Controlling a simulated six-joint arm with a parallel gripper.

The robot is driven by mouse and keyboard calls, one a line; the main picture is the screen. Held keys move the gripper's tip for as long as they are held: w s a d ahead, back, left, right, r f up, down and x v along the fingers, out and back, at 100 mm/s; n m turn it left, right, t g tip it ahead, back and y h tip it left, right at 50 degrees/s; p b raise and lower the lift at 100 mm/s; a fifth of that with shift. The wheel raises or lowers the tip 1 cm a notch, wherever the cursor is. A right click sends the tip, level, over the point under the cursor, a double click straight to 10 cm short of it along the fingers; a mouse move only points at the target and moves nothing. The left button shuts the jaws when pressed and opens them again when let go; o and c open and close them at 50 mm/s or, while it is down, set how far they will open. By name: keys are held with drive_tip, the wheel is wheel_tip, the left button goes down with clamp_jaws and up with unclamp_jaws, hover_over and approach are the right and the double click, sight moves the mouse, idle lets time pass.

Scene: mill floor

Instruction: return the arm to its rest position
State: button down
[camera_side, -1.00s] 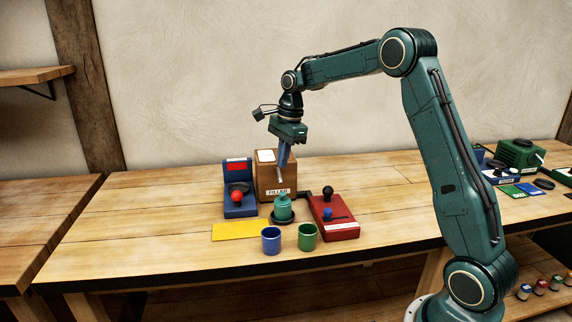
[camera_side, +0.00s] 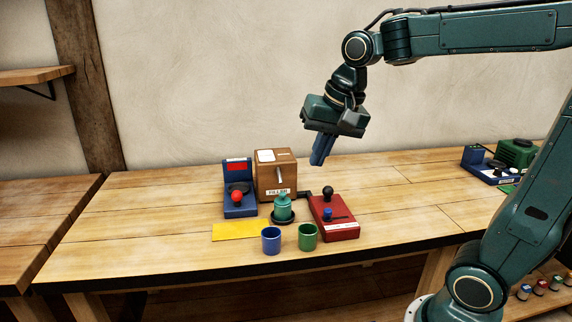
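My gripper (camera_side: 318,162) hangs in the air above the bench, up and to the right of the wooden box (camera_side: 287,180) marked as a filler. Its blue fingers point down and slightly left, and they look close together. I see nothing between them, but from this side I cannot tell whether they are open or shut. My arm reaches in from the right side of the picture, and its elbow is out of view.
On the workbench (camera_side: 130,225) stand a blue device (camera_side: 240,211) with a red knob, a teal pot (camera_side: 283,208), a red device (camera_side: 338,228), a yellow sheet (camera_side: 240,231), a blue cup (camera_side: 271,240) and a green cup (camera_side: 307,237). Further devices (camera_side: 514,153) stand at the right. The bench's left part is clear.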

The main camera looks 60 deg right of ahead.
drive_tip(key=s+a+f+n+t, duration=0.1)
drive_tip(key=s+n, duration=0.3)
drive_tip(key=s, duration=0.2)
drive_tip(key=s+a+f+n, duration=0.2)
drive_tip(key=s+n, duration=0.2)
drive_tip(key=s, duration=0.3)
drive_tip(key=shift+s+f+n+t, duration=0.15)
drive_tip(key=shift+f+n+t, duration=0.15)
drive_tip(key=shift+n+t, duration=0.1)
